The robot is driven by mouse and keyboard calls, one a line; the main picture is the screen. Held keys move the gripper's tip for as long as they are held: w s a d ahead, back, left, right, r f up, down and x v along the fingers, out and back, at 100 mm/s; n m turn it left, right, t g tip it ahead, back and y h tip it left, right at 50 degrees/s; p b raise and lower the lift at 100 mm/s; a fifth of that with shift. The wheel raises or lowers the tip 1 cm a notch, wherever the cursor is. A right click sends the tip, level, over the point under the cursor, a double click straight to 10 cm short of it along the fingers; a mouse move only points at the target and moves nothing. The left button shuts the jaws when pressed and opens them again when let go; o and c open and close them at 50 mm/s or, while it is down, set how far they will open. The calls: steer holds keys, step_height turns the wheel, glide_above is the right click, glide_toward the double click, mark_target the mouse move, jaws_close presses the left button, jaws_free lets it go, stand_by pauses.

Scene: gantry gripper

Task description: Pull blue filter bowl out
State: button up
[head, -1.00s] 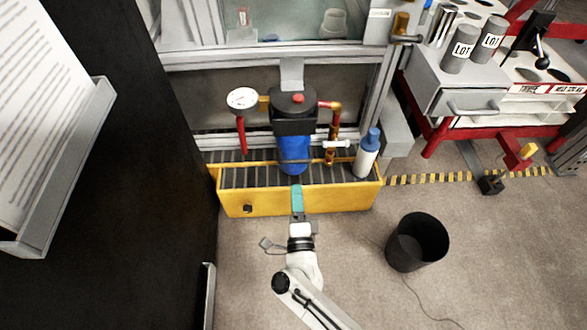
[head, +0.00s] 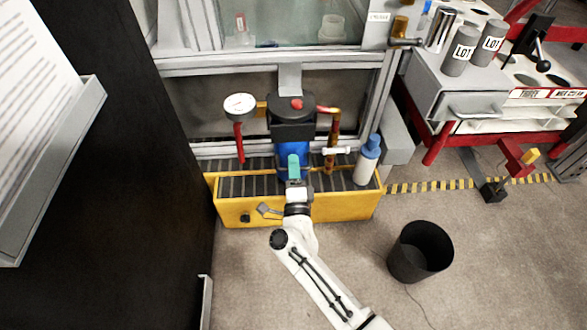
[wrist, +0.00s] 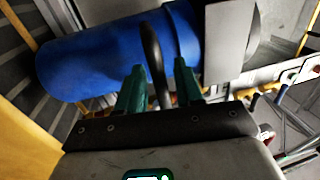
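The blue filter bowl (head: 291,147) hangs under the black filter head (head: 292,121), above the yellow grated trough. My gripper (head: 293,162) is in front of the bowl and hides its lower part in the head view. In the wrist view the bowl (wrist: 105,52) lies across the upper left, joined to a grey part at its right. My gripper's two teal fingers (wrist: 158,78) are apart, with their tips close to the bowl. A dark curved bar (wrist: 151,50) stands between them. I cannot tell whether the fingers touch anything.
The yellow trough (head: 330,207) lies below the filter. A white bottle with blue cap (head: 367,163) stands at the trough's right end. A black bin (head: 420,251) stands on open floor. A dark cabinet is at left.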

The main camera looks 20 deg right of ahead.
jaws_close()
steer(key=shift+s, duration=0.15)
stand_by(0.4)
steer(key=r+p+v, duration=0.2)
steer(key=p+v, duration=0.2)
steer(key=v, duration=0.8)
steer(key=shift+s+a, duration=0.2)
steer(key=shift+s, duration=0.35)
jaws_free()
